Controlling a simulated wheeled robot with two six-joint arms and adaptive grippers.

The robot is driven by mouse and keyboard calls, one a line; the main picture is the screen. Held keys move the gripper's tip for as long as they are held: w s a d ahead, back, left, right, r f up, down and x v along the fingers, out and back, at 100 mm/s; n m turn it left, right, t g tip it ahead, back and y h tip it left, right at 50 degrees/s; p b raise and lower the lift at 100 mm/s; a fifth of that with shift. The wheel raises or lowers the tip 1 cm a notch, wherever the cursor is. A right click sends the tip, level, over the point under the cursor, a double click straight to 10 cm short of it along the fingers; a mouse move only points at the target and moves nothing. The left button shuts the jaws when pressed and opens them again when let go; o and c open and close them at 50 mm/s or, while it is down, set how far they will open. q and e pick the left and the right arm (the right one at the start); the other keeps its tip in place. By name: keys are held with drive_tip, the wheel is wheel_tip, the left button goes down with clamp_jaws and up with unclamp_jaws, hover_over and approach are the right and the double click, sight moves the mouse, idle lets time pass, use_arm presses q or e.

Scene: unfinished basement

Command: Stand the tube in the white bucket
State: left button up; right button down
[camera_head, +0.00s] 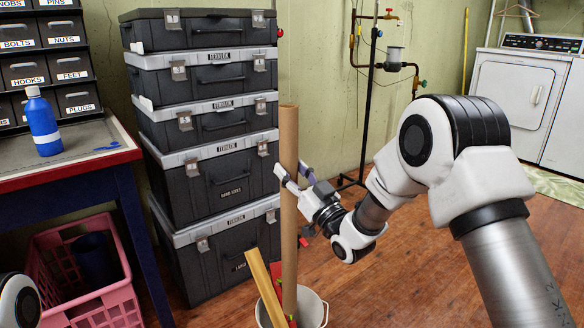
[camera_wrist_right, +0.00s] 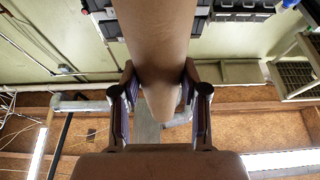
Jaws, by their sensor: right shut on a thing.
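The tube (camera_head: 288,140) is a long brown cardboard cylinder standing close to upright. My right gripper (camera_head: 292,176) is shut around its upper half. In the right wrist view the tube (camera_wrist_right: 156,35) passes between the two fingers of the gripper (camera_wrist_right: 158,85). The white bucket (camera_head: 318,310) is at the bottom edge of the head view and partly cut off. My left gripper is out of view.
A wooden strip (camera_head: 262,285) and a red piece (camera_head: 277,275) stick up from the bucket. Stacked black cases (camera_head: 215,180) stand behind the tube. A pink crate (camera_head: 85,300) and a table with a blue bottle (camera_head: 42,125) are left. Wooden floor (camera_head: 410,270) is clear at right.

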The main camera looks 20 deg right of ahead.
drive_tip(key=shift+f+b, duration=4.05)
drive_tip(key=shift+f, duration=2.6)
drive_tip(key=c, duration=0.5)
unclamp_jaws()
approach(294, 223)
drive_tip(key=shift+s+d+f, duration=0.15)
drive_tip(key=shift+s+f, duration=0.1)
drive_tip(key=shift+s, duration=0.25)
